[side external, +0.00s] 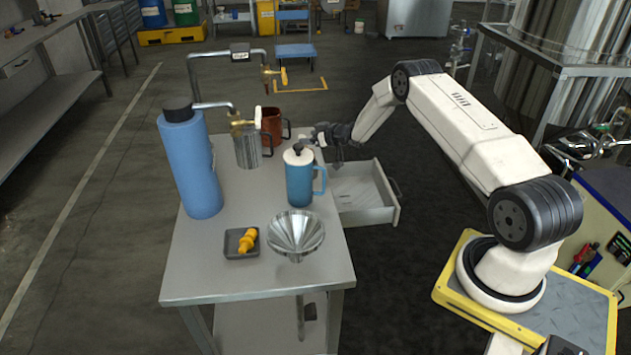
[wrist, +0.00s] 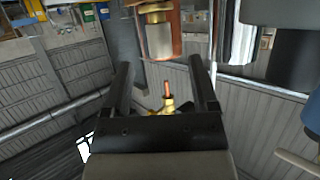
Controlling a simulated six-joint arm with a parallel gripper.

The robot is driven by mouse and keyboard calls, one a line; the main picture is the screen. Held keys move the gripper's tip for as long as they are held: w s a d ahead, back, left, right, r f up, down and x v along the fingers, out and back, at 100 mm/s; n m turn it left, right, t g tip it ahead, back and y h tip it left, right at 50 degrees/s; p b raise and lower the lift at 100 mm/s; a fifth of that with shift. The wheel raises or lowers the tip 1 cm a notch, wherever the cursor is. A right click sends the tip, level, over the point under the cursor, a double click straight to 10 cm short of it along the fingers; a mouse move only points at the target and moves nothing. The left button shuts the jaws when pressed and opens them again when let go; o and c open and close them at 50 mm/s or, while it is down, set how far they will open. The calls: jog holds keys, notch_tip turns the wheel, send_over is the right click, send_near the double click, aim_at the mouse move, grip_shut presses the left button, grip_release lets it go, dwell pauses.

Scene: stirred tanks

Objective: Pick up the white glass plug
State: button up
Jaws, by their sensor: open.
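No thing that I can surely call the white glass plug stands out. A small white upright piece (side external: 258,114) shows beside the brass tap, in front of the reddish-brown mug (side external: 272,125); I cannot tell whether it is the plug. In the wrist view a pale cylinder (wrist: 160,42) with a brass-coloured top shows ahead of my fingers, also unclear. My gripper (side external: 318,134) is behind the blue mug with a white lid (side external: 299,183), near the table's right edge. In the wrist view my gripper (wrist: 160,68) has its fingers apart, with nothing held between them.
An open drawer (side external: 378,213) juts from the table's right side. A tall blue bottle (side external: 190,165), a steel jug (side external: 247,150) and bent pipes stand left and behind. A metal funnel (side external: 296,232) and a dark tray (side external: 233,254) with a yellow-orange piece (side external: 248,240) are in front.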

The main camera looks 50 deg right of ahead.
aim_at(302, 136)
jog(key=shift+x, duration=2.05)
jog(key=shift+f, duration=0.2)
grip_shut()
